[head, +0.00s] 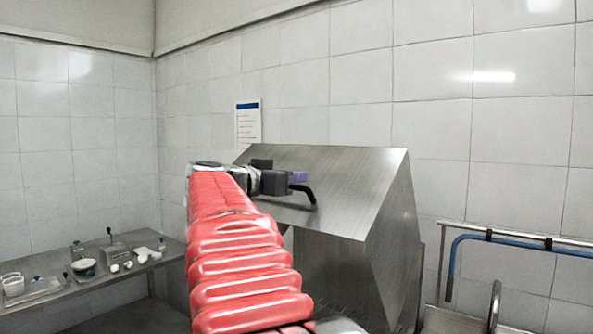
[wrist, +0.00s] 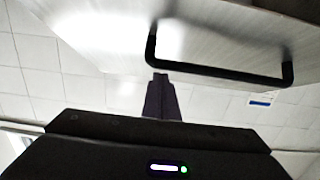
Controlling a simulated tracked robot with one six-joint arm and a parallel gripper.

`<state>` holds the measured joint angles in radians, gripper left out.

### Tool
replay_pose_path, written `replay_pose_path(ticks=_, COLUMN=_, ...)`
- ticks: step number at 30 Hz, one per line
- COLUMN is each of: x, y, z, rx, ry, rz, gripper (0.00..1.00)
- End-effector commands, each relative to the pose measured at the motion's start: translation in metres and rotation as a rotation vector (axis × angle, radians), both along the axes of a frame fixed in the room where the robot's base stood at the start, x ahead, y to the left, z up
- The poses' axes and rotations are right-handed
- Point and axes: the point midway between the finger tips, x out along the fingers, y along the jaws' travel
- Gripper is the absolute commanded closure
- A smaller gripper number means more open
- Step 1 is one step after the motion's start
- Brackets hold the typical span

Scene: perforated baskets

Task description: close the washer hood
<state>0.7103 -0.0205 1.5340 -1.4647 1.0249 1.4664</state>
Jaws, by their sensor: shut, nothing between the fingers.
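The washer hood (head: 350,185) is a brushed steel cover with a slanted front, right of centre in the head view. It stands raised, with an open gap below its front edge. Its black bar handle (head: 309,194) is partly hidden by my gripper (head: 299,178). In the wrist view the hood (wrist: 220,30) fills the top, with the whole handle (wrist: 215,72) across it. My gripper (wrist: 160,76) is shut and empty, its dark purple fingertips close to the handle's left end. I cannot tell whether they touch it.
A steel side table (head: 130,268) with small lab items stands at the left. A blue tube on a metal rail (head: 500,238) is at the right. A tiled wall with a posted sheet (head: 248,124) is behind the hood.

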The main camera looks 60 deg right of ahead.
Motion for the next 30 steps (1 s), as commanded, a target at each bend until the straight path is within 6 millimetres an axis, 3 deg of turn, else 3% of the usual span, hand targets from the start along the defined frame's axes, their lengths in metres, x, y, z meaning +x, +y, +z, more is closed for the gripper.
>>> replay_pose_path(ticks=20, x=0.002, y=0.005, z=-0.009, rx=-0.005, ry=0.002, rz=0.003, gripper=1.00)
replay_pose_path(ticks=30, x=0.015, y=0.024, z=-0.032, rx=-0.047, ry=0.010, rz=0.024, gripper=1.00)
